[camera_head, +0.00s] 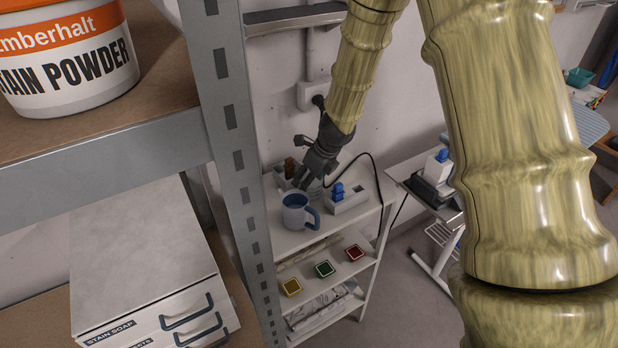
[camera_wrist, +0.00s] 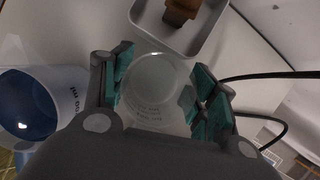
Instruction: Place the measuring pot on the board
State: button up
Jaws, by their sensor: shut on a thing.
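My gripper (camera_head: 318,160) is low over the top of a white shelf unit. It is shut on a clear pot (camera_head: 314,187) with several lines of small print. In the wrist view, the clear pot (camera_wrist: 155,92) sits between the teal finger pads of my gripper (camera_wrist: 158,95). A pale jug (camera_head: 297,212) with a blue inside and blue handle stands just in front of it. This jug (camera_wrist: 70,88) bears an "ml" mark in the wrist view. A pale blue striped board (camera_head: 590,124) shows at the far right. I cannot tell whether the clear pot touches the shelf.
A grey tray (camera_wrist: 185,30) with a brown item stands close behind the clear pot. A white holder with blue items (camera_head: 347,198) is to the right, with a black cable near it. A metal shelf post (camera_head: 240,150) rises at the left. A small white table (camera_head: 425,190) stands further right.

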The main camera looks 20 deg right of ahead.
jog(key=o, duration=0.9)
jog(key=shift+f, duration=0.15)
jog(key=shift+o, duration=0.4)
jog(key=shift+r, duration=0.2)
